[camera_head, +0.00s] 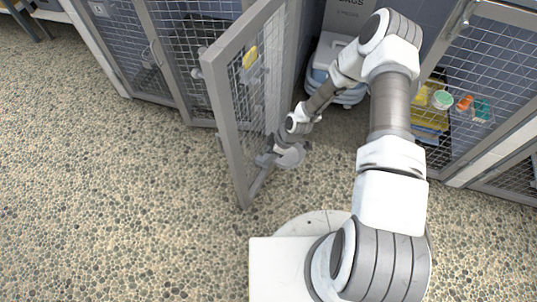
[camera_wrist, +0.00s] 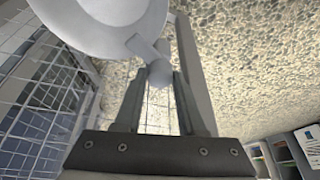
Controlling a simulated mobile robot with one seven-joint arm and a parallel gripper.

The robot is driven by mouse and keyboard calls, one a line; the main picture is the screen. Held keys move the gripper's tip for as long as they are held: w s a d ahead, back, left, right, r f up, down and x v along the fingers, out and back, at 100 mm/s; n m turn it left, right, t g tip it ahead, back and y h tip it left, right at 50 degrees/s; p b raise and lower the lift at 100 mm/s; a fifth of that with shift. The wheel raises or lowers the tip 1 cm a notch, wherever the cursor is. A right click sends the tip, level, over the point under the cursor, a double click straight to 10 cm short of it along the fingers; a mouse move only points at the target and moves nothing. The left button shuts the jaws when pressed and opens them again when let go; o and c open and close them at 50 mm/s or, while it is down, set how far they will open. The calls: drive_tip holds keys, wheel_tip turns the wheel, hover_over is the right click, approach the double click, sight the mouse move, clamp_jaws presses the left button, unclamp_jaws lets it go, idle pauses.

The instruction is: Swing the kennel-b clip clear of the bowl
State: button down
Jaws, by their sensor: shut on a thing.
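The grey-white bowl (camera_wrist: 95,12) fills the upper left of the wrist view; in the head view it (camera_head: 291,158) is low by the inner side of the open mesh door (camera_head: 222,118). The clip (camera_wrist: 158,73) is a short pale lever with a round knob, and its arm lies against the bowl's rim in the picture. My gripper (camera_wrist: 159,80) is shut on the clip's knob, one dark finger on each side. In the head view my gripper (camera_head: 270,158) is small and partly hidden by the door frame and bowl, and the clip cannot be made out.
More mesh kennel fronts (camera_head: 175,55) stand at the back left and right. A white and blue container (camera_head: 325,62) stands behind my arm. Small coloured items (camera_head: 442,99) lie in the right kennel. The pebbled floor (camera_head: 110,200) is clear at left and front.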

drive_tip(key=m+t, duration=0.1)
drive_tip(key=m, duration=0.3)
drive_tip(key=shift+s+a+h, duration=0.1)
drive_tip(key=shift+s+h, duration=0.05)
drive_tip(key=shift+h, duration=0.25)
drive_tip(key=m+t+h, duration=0.1)
drive_tip(key=m, duration=0.3)
drive_tip(key=shift+t, duration=0.4)
drive_tip(key=m, duration=0.2)
drive_tip(key=m+h, duration=0.1)
drive_tip(key=m, duration=0.2)
drive_tip(key=shift+a+t+h+p, duration=0.15)
drive_tip(key=shift+t+h+p, duration=0.15)
drive_tip(key=shift+t, duration=0.1)
drive_tip(key=shift+a+m+h, duration=0.1)
drive_tip(key=shift+m+h, duration=0.8)
drive_tip(key=shift+m, duration=1.3)
drive_tip(key=c, duration=0.5)
unclamp_jaws()
drive_tip(key=shift+s, duration=0.1)
